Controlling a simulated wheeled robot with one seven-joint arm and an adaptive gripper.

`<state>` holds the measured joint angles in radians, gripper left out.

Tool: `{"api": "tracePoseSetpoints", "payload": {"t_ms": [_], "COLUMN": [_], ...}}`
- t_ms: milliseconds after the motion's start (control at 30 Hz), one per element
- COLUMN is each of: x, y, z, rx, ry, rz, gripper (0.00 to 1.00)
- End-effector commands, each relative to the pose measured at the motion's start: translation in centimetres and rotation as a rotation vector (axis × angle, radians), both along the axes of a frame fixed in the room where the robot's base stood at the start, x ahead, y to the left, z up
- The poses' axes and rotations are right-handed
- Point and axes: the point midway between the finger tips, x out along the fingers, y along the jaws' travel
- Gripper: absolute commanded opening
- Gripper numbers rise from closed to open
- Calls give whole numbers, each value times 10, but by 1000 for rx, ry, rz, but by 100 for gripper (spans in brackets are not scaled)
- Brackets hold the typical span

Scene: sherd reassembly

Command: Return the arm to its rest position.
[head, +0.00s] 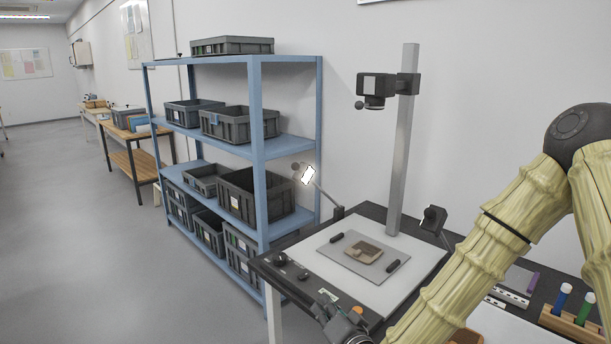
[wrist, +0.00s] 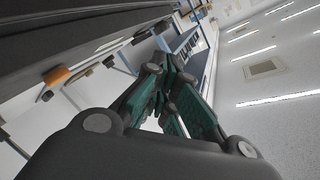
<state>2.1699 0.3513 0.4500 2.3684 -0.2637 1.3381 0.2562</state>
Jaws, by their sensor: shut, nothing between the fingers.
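My arm (head: 468,262) comes in from the right in the head view and slopes down to the left across the front of the work table. The end of it shows at the bottom edge of that view, but the fingers are cut off there. In the wrist view my gripper (wrist: 165,75) has its green-padded fingers brought together at the tips, with nothing held between them. The wrist view is tilted and looks toward the shelf, the wall and the ceiling. A brown sherd piece (head: 364,252) lies on the grey mat (head: 340,262), apart from my arm.
The table carries a white board (head: 395,290), a camera post (head: 405,150) and small lamps (head: 308,174). A blue shelf (head: 258,150) with grey crates stands behind it to the left. Tubes in a wooden rack (head: 575,325) are at the right, close to my arm. The floor (head: 90,230) at left is clear.

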Motion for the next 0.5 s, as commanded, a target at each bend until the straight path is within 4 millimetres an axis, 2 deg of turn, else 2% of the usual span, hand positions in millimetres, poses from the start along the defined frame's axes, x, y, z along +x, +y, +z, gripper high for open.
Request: {"api": "tracePoseSetpoints", "payload": {"t_ms": [100,200,367,500], "x": [-29,-59,-118,-178], "y": [-9,-22,-48,-78], "z": [-57,-105,-171,-217], "rx": [-113,-209,-356,-478], "ry": [148,273,477,655], "rz": [32,61,115,168], "gripper": [0,0,0,0]}}
